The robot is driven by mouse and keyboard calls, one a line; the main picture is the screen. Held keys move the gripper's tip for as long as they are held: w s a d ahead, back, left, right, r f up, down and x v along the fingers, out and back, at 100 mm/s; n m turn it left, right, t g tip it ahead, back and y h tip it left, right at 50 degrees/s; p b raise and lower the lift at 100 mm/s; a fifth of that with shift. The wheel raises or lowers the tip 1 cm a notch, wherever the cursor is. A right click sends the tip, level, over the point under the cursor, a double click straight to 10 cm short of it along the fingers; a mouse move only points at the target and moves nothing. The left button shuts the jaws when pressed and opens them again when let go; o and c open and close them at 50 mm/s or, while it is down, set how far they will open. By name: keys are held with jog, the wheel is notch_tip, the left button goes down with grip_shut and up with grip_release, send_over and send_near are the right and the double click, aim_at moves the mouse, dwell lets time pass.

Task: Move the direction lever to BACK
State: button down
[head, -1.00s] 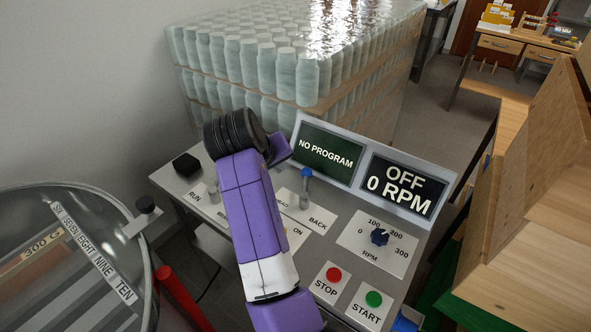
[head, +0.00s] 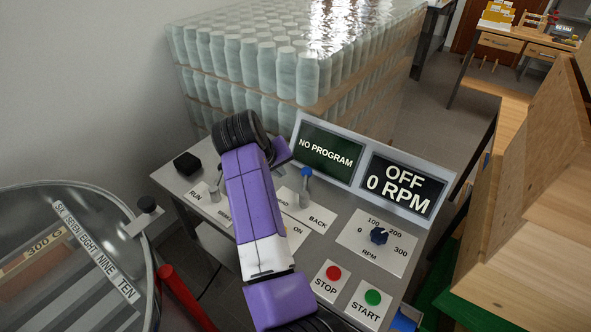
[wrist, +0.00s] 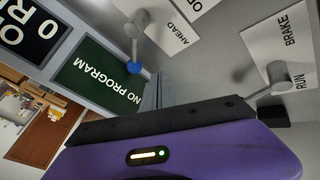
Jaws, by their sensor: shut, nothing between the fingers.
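The direction lever (head: 304,190) is a grey post with a blue knob, standing on a white plate marked AHEAD and BACK on the control desk. It looks about upright in the head view, with BACK to its right. In the wrist view the lever (wrist: 134,45) shows at upper left, its blue knob close to the fingers, with a small gap visible. My gripper (wrist: 166,88) is shut and empty. In the head view my purple arm covers part of the AHEAD label, and my fingers are hidden behind it.
The RUN/BRAKE lever (head: 214,190) stands left of my arm. A black box (head: 187,163) sits at the desk's left corner. The RPM knob (head: 379,236), STOP button (head: 333,272) and START button (head: 373,297) are to the right. Screens (head: 401,190) read NO PROGRAM and OFF 0 RPM.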

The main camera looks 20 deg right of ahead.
aim_at(305, 185)
jog(key=x, duration=0.3)
jog(key=shift+d+f, duration=0.1)
jog(key=shift+f, duration=0.1)
jog(key=shift+w+d+f+p, duration=0.15)
jog(key=shift+w+d+p, duration=0.1)
jog(key=shift+d, duration=0.35)
jog(key=shift+w+d+f+p, duration=0.15)
jog(key=shift+d+p, duration=0.1)
jog(key=shift+d, duration=0.3)
jog(key=shift+w+d+f, duration=0.1)
jog(key=shift+d+f, duration=0.15)
jog(key=shift+d, duration=0.6)
jog(key=shift+d, duration=0.15)
jog(key=shift+m, duration=0.3)
